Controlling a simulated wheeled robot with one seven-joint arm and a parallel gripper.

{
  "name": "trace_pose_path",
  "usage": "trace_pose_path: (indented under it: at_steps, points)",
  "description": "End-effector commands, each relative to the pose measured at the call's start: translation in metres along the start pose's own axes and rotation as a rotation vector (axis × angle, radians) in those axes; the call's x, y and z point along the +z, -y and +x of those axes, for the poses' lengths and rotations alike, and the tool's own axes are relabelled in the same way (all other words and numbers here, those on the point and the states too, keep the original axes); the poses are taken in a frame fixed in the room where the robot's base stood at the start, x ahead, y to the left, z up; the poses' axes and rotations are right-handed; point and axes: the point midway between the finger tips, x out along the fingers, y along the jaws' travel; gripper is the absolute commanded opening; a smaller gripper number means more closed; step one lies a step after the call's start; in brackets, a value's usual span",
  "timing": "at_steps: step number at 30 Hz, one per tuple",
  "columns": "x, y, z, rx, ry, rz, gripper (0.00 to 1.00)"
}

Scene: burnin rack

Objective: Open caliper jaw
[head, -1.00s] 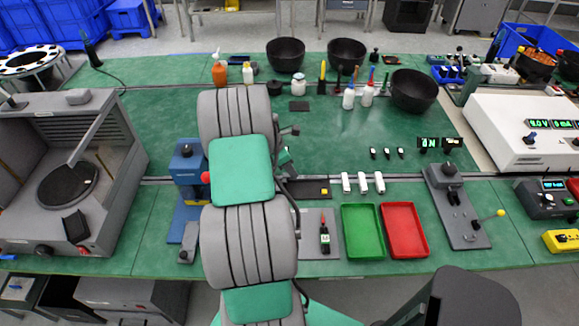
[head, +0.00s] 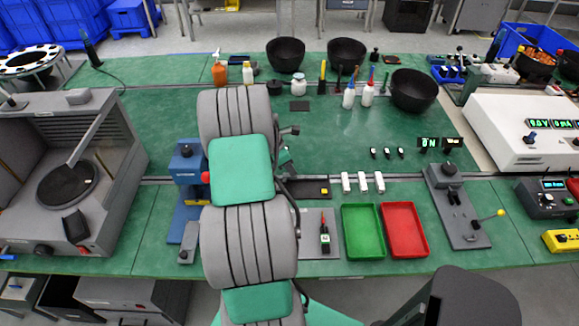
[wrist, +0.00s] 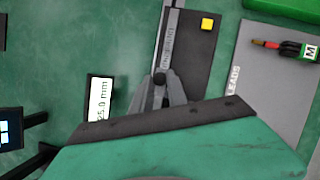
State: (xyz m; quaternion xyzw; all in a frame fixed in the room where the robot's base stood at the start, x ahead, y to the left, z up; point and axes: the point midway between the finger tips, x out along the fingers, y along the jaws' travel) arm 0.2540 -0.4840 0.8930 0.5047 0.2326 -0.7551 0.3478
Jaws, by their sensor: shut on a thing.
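The caliper (wrist: 171,40) shows in the wrist view as a grey metal beam with engraved markings, lying along a dark mat (wrist: 197,55). My gripper (wrist: 161,92) is at its lower end, shut on the dark sliding part of the caliper (wrist: 160,78), with a grey finger on each side. A white readout (wrist: 99,99) left of the fingers reads 25.0 mm. The caliper's jaws are hidden under my gripper, so their gap cannot be seen. In the head view my arm hides the gripper and most of the caliper; part of the dark mat shows (head: 311,188).
To the right lies a grey mat (wrist: 262,75) with a red-tipped probe (wrist: 290,47). Green (head: 347,255) and red (head: 423,254) trays and several white blocks stand further right.

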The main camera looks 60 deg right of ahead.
Motion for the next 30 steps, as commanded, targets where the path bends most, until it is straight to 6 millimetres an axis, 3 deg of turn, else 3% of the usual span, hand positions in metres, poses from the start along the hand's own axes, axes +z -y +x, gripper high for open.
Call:
trace_pose_path:
  at_steps: [16, 21, 28, 29, 30]
  points:
    - [0.0, 0.0, 0.0, 0.0, 0.0, 0.0, 0.0]
    - [0.012, 0.005, 0.003, 0.0, 0.0, 0.0, 0.0]
    - [0.012, 0.005, 0.004, 0.001, 0.0, 0.0, 0.0]
    - [0.012, 0.005, 0.004, 0.001, 0.0, 0.0, 0.2]
    - [0.012, 0.005, 0.004, 0.001, 0.0, 0.0, 0.24]
